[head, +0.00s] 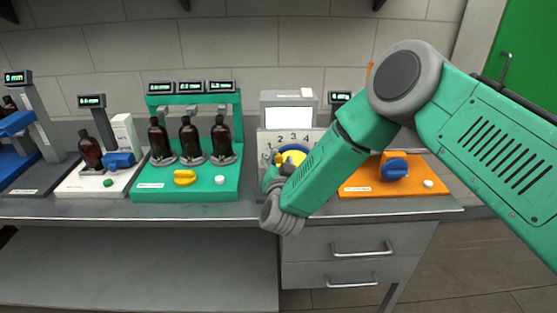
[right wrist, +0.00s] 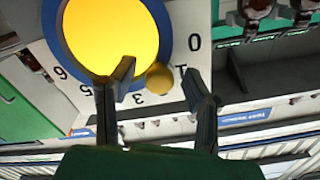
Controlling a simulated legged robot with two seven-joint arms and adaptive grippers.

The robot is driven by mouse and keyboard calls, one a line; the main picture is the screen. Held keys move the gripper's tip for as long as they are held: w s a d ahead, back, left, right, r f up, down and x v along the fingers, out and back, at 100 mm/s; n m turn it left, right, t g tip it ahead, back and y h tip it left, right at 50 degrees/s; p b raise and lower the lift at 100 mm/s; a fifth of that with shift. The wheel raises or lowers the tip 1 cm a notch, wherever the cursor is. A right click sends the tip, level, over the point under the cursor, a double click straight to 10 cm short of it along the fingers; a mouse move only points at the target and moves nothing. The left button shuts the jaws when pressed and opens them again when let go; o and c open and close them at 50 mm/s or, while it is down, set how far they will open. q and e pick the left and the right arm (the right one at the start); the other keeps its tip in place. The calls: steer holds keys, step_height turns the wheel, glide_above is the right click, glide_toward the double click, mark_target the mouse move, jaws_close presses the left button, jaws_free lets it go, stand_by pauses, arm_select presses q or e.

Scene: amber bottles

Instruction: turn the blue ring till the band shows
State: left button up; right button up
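The blue ring (right wrist: 166,32) encircles a large yellow disc (right wrist: 110,35) on a white numbered dial panel in the right wrist view. A small yellow ball-shaped knob (right wrist: 159,78) sits at the ring's edge, near the number 1. My right gripper (right wrist: 158,70) is open, with one finger on each side of the knob; I cannot tell whether either touches it. In the head view, my right forearm and gripper (head: 276,180) partly cover the yellow disc (head: 292,158) and its ring. I cannot make out a band. My left gripper is not in view.
A green station (head: 186,190) with several amber bottles stands left of the dial unit (head: 288,105). An orange base (head: 365,183) with a blue knob (head: 394,168) is to the right. More stations are at the far left. The bench's front edge is close below.

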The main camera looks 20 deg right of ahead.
steer(key=shift+a+f, duration=0.1)
steer(key=v, duration=1.2)
